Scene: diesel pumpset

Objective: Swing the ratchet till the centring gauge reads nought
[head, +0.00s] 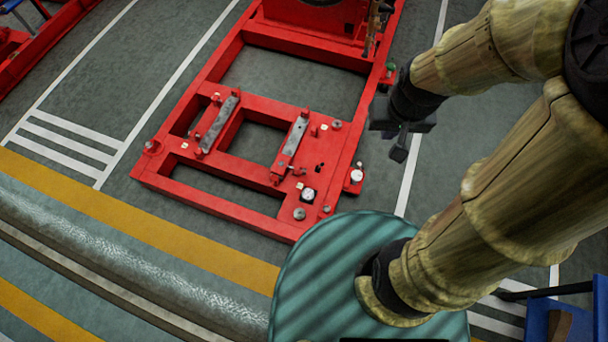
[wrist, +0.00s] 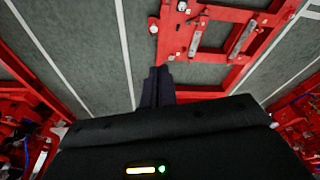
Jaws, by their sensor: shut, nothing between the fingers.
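The red pumpset baseframe (head: 215,208) lies on the floor and also shows in the wrist view (wrist: 206,55). A small pale round fitting (head: 308,194) sits at its near right corner, and another (head: 356,175) sits on its right edge. Either may be the centring gauge; no reading is legible. I cannot make out a ratchet for certain. My gripper (head: 399,153) hangs right of the frame, apart from it. In the wrist view its dark fingers (wrist: 157,86) are together, with nothing between them.
Two grey bars (head: 219,124) (head: 296,135) lie across the frame. Dark machinery stands on its far end. Another red frame (head: 45,50) is at the upper left. A blue object (head: 565,318) is at the lower right. Grey floor lies clear beside the frame.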

